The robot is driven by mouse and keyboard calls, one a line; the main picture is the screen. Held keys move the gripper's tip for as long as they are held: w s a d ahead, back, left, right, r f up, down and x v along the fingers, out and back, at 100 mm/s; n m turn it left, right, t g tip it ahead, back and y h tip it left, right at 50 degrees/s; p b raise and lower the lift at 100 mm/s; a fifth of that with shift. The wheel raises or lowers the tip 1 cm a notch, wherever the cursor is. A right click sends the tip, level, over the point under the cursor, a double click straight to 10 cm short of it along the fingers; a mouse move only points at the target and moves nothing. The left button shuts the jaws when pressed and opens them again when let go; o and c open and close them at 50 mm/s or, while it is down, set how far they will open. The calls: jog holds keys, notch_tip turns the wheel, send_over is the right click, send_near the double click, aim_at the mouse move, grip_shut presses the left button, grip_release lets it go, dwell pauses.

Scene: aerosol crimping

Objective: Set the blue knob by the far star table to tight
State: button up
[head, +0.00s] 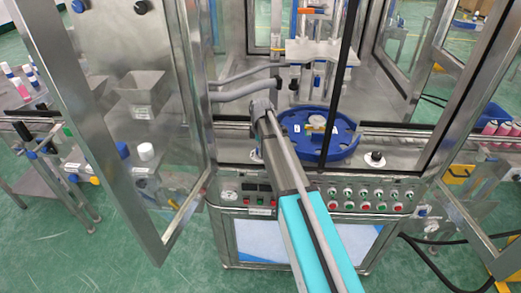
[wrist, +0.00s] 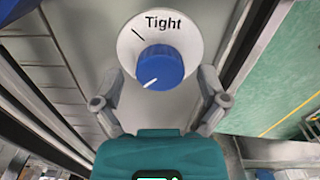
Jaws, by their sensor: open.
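The blue knob (wrist: 160,68) sits on a round white dial (wrist: 190,35) printed "Tight" in the wrist view. A short black mark is on the dial's upper left. The knob's white pointer line points to the lower left, away from that mark. My gripper (wrist: 162,80) is open, with one finger to the left and one to the right of the knob, apart from it as far as I can see. In the head view my arm reaches into the machine, and I cannot make out the knob or my fingers there. A blue star table (head: 335,147) lies right of my arm.
An open glazed door (head: 120,110) stands left of my arm, and another open door (head: 480,225) is at the right. A control panel (head: 370,198) with several buttons runs along the machine's front. A conveyor with pink cans (head: 490,128) is at the right.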

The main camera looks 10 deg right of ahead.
jog(key=c, duration=1.1)
jog(key=shift+c, duration=0.2)
jog(key=shift+m, duration=0.4)
jog(key=m, duration=0.7)
jog(key=shift+m, duration=0.4)
jog(key=m, duration=0.4)
jog(key=shift+m, duration=0.3)
jog(key=m, duration=0.4)
jog(key=shift+m, duration=0.4)
